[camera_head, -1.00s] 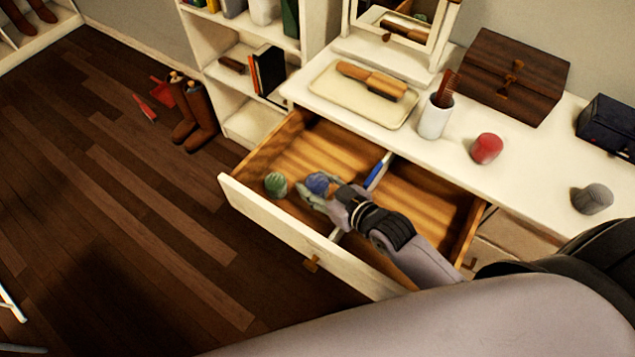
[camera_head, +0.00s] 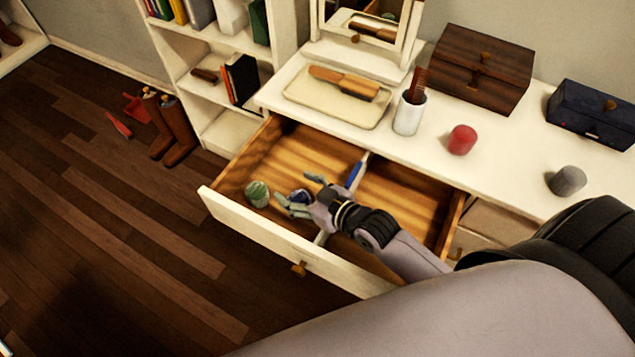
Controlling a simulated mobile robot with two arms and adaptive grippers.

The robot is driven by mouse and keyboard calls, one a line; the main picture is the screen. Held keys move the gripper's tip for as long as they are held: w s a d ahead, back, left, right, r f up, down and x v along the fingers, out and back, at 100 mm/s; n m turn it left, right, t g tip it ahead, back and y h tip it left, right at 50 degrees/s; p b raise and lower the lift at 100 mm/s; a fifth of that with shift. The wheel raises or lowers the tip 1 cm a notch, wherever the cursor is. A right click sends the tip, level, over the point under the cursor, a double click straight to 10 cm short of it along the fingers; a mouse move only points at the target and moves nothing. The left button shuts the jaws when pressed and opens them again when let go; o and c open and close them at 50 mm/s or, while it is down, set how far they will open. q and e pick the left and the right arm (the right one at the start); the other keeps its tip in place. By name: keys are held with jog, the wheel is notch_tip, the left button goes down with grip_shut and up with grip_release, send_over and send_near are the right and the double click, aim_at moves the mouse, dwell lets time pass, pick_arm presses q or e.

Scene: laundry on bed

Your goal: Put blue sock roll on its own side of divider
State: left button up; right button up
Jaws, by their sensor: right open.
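The divider (camera_head: 356,173), with a blue part showing, runs front to back behind my right wrist. The right compartment looks empty where it shows. My left gripper is out of view.
On the dresser top are a red roll (camera_head: 462,139), a grey roll (camera_head: 568,180), a white cup (camera_head: 409,113) with a comb, a brush on a tray (camera_head: 338,103), a wooden box (camera_head: 481,71) and a dark blue box (camera_head: 590,113). A bookshelf stands at the left.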

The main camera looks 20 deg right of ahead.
jog(key=v, duration=1)
jog(key=shift+s+d+r+b, duration=0.1)
jog(key=shift+s+d+b, duration=0.05)
jog(key=shift+s+b, duration=0.2)
jog(key=shift+s+d+r, duration=0.25)
jog(key=shift+s+r, duration=0.1)
jog(key=shift+s, duration=0.2)
